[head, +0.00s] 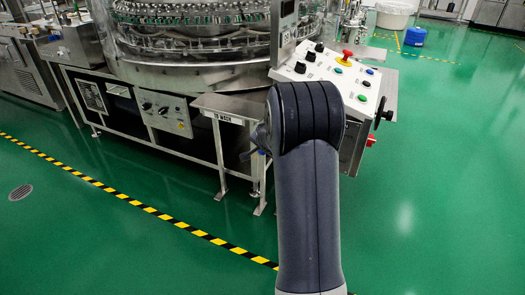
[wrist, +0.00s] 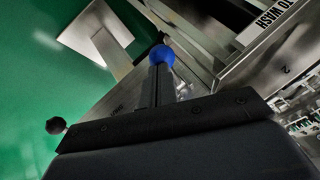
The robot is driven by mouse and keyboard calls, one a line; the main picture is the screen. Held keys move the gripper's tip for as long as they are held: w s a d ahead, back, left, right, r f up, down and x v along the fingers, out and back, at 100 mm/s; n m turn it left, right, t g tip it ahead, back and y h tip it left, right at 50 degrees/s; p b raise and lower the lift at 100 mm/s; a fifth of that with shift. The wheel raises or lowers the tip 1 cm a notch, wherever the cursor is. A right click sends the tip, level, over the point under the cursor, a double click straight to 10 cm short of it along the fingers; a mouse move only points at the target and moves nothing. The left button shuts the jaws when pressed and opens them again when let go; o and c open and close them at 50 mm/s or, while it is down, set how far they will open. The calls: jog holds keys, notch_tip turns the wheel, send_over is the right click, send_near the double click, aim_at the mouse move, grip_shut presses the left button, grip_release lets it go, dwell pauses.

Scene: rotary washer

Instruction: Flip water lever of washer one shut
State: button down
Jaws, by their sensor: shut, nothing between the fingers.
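In the wrist view a round blue knob (wrist: 162,56), seemingly the end of the water lever, shows just beyond the fingertips of my gripper (wrist: 157,72). The fingers are together with nothing held between them. The knob looks very close to the tips; I cannot tell whether they touch. The rest of the lever is hidden behind the fingers, so its position cannot be read. In the head view my arm covers the lever and most of my gripper. The washer (head: 190,50) stands behind, with a "TO WASH" label (head: 222,117) on its front ledge.
A sloped control panel (head: 325,72) with several knobs and a red button stands right behind my arm. A grey box with dials (head: 163,112) is on the washer's lower frame.

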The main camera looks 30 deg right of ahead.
notch_tip(320, 180, down, 8)
jog(key=b, duration=0.6)
jog(key=shift+d, duration=0.15)
jog(key=shift+f, duration=0.1)
